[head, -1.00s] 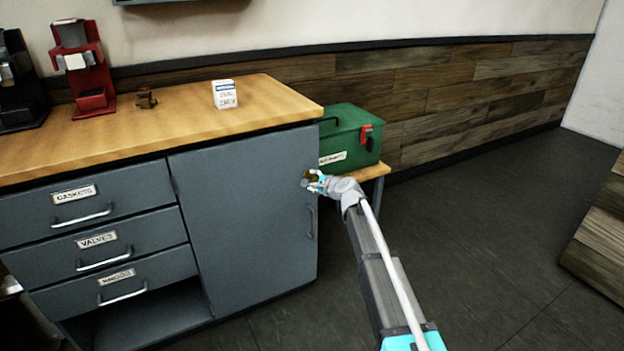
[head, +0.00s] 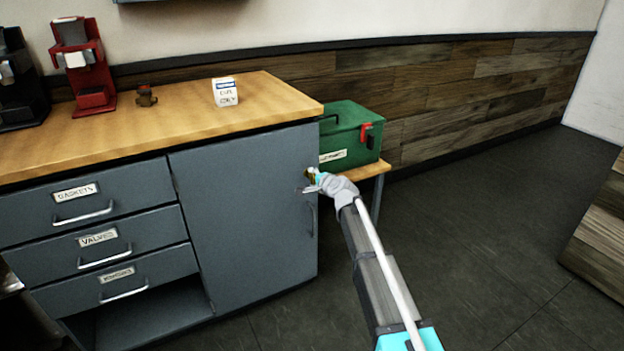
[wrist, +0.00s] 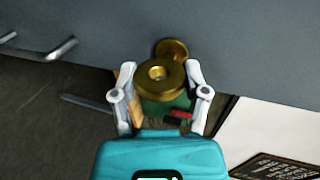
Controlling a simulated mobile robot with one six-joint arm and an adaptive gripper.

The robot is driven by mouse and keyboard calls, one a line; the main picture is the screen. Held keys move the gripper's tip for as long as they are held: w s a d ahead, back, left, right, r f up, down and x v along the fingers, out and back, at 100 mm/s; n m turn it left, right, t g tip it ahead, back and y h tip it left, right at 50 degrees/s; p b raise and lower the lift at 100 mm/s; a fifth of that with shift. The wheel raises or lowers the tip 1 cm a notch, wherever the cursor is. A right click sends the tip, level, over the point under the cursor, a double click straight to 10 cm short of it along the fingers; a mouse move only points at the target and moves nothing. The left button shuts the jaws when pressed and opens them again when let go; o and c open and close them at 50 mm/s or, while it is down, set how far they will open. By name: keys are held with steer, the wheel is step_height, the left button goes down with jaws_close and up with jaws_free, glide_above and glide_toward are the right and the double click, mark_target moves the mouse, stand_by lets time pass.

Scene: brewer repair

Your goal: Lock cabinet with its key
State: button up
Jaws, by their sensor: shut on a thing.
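The grey cabinet has a shut door (head: 240,215) with a vertical handle (head: 311,219) near its right edge. My gripper (head: 310,181) is at the door's upper right, above the handle. In the wrist view, my gripper (wrist: 160,88) is shut on a brass key (wrist: 158,78) with a round, holed head. A round brass lock (wrist: 172,49) on the grey door face shows just beyond the key head. The key's shaft is hidden, so I cannot tell whether it sits in the lock. The handle also shows in the wrist view (wrist: 40,50).
A green toolbox (head: 350,138) stands on a low wooden stand (head: 372,171) right of the cabinet, close behind my gripper. The wooden countertop (head: 180,112) holds a red brewer (head: 85,75) and a small white box (head: 225,92).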

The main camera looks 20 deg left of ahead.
steer(key=o, duration=1.2)
steer(key=shift+d, duration=0.1)
steer(key=shift+c, duration=0.2)
steer(key=shift+s, duration=0.1)
